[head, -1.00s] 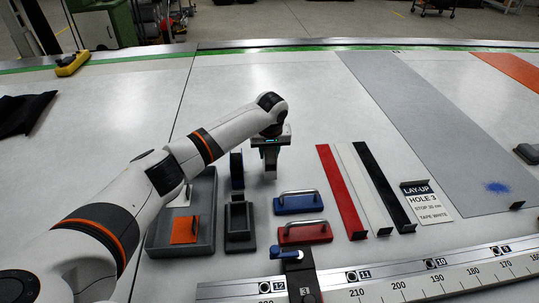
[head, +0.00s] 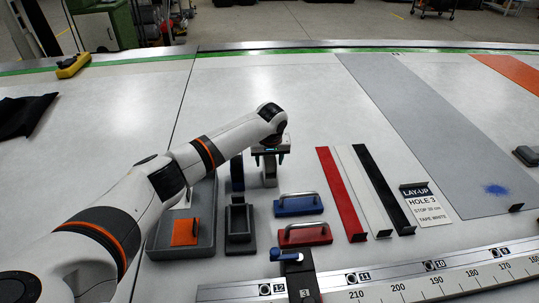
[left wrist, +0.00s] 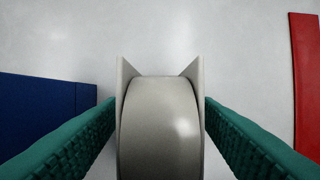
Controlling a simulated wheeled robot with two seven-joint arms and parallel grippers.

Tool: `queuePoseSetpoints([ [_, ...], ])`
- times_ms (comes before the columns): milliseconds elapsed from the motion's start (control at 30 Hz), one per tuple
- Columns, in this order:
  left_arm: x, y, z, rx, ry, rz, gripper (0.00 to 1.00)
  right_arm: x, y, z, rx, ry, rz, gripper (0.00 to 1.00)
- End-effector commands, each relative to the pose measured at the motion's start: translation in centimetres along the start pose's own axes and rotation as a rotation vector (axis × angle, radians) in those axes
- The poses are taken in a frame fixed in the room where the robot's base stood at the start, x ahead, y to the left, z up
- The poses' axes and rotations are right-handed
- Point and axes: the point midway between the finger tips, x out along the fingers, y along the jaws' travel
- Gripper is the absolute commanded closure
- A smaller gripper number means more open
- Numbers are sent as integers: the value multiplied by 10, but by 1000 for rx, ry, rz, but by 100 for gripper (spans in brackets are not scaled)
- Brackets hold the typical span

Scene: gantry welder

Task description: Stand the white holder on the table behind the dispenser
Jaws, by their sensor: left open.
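The white holder (head: 270,174) stands upright on the table below my left gripper (head: 270,158). In the left wrist view the holder (left wrist: 160,130) shows as two pale side plates around a broad white roll. My left gripper is open, with its green fingers (left wrist: 160,128) one on each side of the holder and very close to it. The dark grey stepped block (head: 240,222), which looks like the dispenser, stands nearer to me and a little left of the holder. The holder's foot is partly hard to make out. My right gripper is not in view.
A blue upright piece (head: 237,172) stands just left of the holder. A grey tray (head: 207,240) with an orange piece is further left. Blue (head: 299,205) and red (head: 306,236) handled blocks lie in front. A red strip (head: 341,190) lies right. The table behind is clear.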

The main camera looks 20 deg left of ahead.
Motion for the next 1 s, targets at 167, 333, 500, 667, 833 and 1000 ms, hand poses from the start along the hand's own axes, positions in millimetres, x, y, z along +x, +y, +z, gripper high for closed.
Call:
queuePoseSetpoints([
  [167, -21, 0, 1, 0, -3, -3, 44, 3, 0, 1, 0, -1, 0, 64],
  [333, -58, -1, 1, 0, -5, -4, 44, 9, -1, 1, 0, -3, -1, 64],
  [500, -92, 0, 1, 0, -4, -3, 44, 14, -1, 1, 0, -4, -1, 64],
  [667, -113, -1, 1, 0, -1, -2, 44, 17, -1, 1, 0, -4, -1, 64],
  [833, -121, 0, 1, -1, 0, -1, 44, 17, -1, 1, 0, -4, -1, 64],
  [1000, -122, 0, 1, -1, 0, -1, 44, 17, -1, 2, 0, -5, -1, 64],
])
